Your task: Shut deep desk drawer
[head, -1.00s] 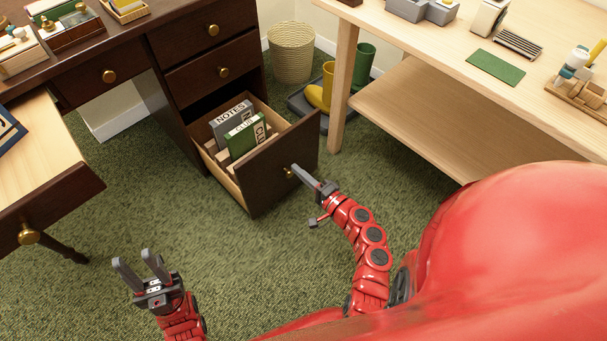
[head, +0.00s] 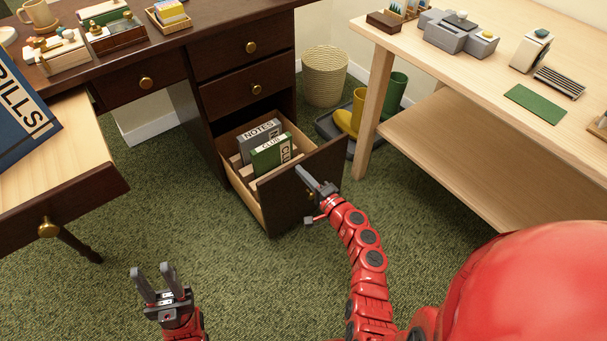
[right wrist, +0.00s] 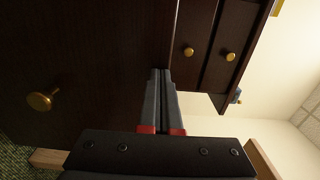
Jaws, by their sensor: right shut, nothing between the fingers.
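The deep desk drawer (head: 290,205) is the bottom one in the dark wood desk's pedestal and stands pulled out. A grey NOTES binder (head: 260,138) and a green CLUB binder (head: 271,158) stand in it. My right gripper (head: 306,174) is shut and empty, with its fingertips at the drawer front near its top edge; I cannot tell whether they touch. In the right wrist view the shut fingers (right wrist: 161,80) point at the dark front, and its brass knob (right wrist: 41,101) lies to their left. My left gripper (head: 152,276) is open and empty above the carpet, away from the drawer.
A pale wooden table (head: 440,125) stands at right. A wicker basket (head: 324,75) and boots (head: 350,115) are behind the deep drawer. Green carpet is clear in front.

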